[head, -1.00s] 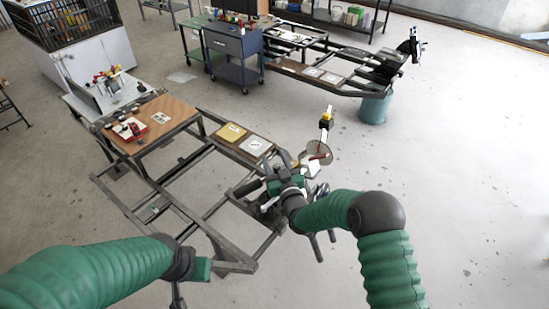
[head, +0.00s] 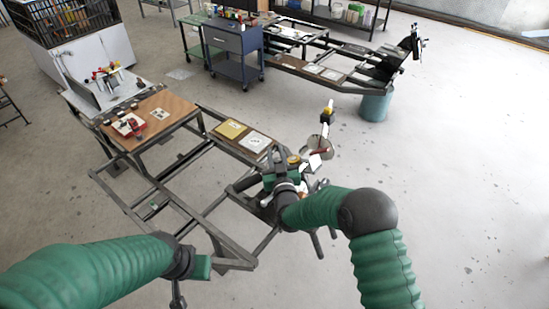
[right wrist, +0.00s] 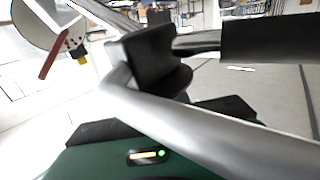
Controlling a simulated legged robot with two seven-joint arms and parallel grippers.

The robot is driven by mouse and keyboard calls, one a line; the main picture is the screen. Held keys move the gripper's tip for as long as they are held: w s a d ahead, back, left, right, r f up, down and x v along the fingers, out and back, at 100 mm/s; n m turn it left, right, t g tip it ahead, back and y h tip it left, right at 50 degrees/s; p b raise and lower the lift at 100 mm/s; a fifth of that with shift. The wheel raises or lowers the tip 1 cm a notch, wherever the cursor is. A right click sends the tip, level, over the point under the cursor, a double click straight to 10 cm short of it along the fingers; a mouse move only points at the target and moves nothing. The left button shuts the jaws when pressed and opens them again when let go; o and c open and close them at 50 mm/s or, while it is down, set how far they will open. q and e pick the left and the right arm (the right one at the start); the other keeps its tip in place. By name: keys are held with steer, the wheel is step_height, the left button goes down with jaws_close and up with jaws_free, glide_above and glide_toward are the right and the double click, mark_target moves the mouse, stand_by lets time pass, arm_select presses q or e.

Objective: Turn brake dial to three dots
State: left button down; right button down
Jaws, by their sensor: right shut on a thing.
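A round pale dial (right wrist: 52,22) with a red pointer (right wrist: 50,57), dark dots and a yellow tab (right wrist: 82,60) shows at the top left of the right wrist view. In the head view the dial (head: 322,143) stands just beyond my right gripper. Its dot marks are too small to read there. My right gripper (head: 284,178) is at the near end of the frame, shut on what looks like a grey metal bar (right wrist: 205,115), beside a black block (right wrist: 150,50). My left gripper (head: 190,275) hangs low over the near left of the frame. Its fingers are not clear.
The dark metal frame (head: 180,208) carries a wooden board (head: 150,118) with a red tool, and yellow and white cards. A blue cart (head: 235,48), a second frame and a teal drum (head: 375,105) stand farther back. The floor at the right is clear.

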steer(key=shift+f+m+h, duration=0.15)
steer(key=shift+m+h, duration=0.15)
steer(key=shift+h, duration=0.3)
steer(key=shift+d+h, duration=0.1)
steer(key=shift+h, duration=0.2)
arm_select(q)
steer(key=shift+f, duration=0.65)
arm_select(e)
steer(key=c, duration=1.2)
jaws_free()
